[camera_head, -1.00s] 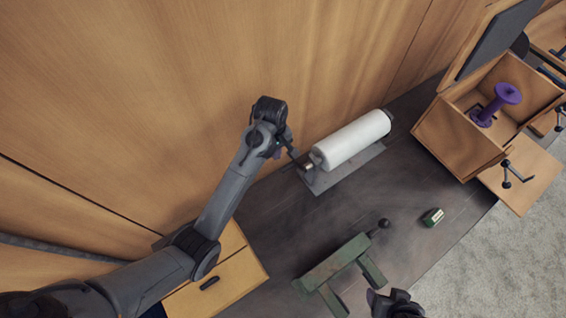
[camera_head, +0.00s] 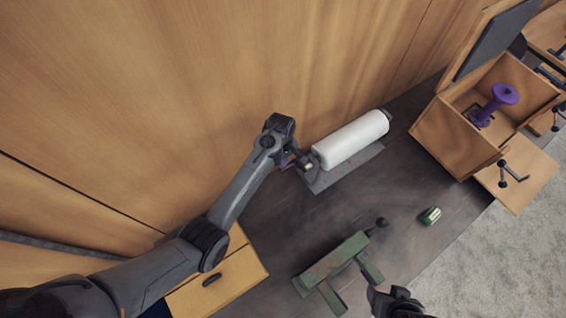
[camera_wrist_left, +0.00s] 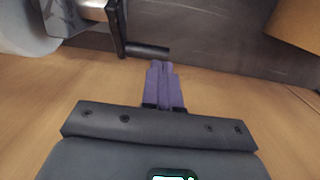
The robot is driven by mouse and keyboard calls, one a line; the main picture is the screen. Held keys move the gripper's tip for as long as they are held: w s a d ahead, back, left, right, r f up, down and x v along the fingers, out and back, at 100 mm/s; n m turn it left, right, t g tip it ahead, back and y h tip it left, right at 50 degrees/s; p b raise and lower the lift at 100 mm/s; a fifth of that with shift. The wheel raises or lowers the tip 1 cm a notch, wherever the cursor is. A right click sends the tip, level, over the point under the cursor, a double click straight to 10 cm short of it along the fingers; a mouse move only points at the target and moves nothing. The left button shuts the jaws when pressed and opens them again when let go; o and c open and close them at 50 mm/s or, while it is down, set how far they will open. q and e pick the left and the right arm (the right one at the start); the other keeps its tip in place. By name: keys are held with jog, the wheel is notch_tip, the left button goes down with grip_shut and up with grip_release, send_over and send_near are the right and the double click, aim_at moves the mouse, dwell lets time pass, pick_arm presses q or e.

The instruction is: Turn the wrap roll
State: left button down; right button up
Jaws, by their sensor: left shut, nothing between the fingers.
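The white wrap roll (camera_head: 352,138) lies on its metal stand (camera_head: 345,172) against the wooden wall; part of it shows at the upper left of the left wrist view (camera_wrist_left: 22,25). A dark crank with a rod-shaped handle (camera_wrist_left: 148,50) sticks out at the roll's near end. My left gripper (camera_head: 291,163) is beside this crank end. In the left wrist view its purple fingers (camera_wrist_left: 161,66) are together and empty, with their tips close to the handle; I cannot tell whether they touch it. My right gripper (camera_head: 390,301) shows only partly at the bottom edge.
A green metal vice-like tool (camera_head: 335,268) stands on the dark bench, with a small green-and-white block (camera_head: 431,217) to its right. An open wooden box (camera_head: 455,135) holds a purple spool (camera_head: 497,101). The bench between roll and green tool is clear.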

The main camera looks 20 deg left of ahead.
pick_arm(q)
jog(key=shift+f, duration=1.35)
